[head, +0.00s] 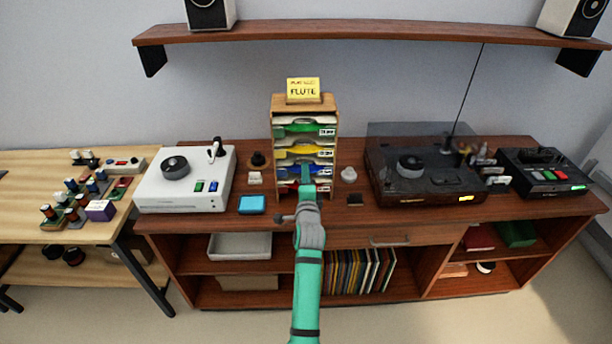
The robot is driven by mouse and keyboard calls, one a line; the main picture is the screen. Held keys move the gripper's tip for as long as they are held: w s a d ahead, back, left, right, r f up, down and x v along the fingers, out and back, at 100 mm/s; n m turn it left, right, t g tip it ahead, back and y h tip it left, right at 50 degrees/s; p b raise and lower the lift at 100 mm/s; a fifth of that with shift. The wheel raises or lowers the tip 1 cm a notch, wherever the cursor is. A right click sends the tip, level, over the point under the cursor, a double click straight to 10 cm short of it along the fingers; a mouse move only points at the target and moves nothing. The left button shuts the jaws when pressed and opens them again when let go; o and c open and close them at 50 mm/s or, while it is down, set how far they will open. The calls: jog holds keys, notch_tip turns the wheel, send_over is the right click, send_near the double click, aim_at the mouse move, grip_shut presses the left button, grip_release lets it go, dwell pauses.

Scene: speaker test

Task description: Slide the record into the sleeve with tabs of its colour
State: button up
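A wooden rack (275,103) stands on the sideboard with sleeves stacked in its slots. From top to bottom they show a green-marked sleeve (299,127), a yellow-marked sleeve (299,153), a blue-marked sleeve (285,169) and a red-marked sleeve (288,188). Small white labels sit at the right of the slots. My gripper (306,178) is in front of the lower slots and covers part of the blue and red ones. Its fingers are too small to read, and I cannot make out a separate record in it.
A yellow card reading FLUTE (303,90) stands on the rack. A white turntable (150,194) is at the left and a dark turntable (425,197) at the right. A blue box (252,205) and small knobs lie near the rack. A shelf (370,32) hangs above.

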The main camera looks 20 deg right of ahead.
jog(key=shift+w, duration=0.1)
jog(key=shift+c, duration=0.7)
jog(key=v, duration=0.7)
dwell(0.6)
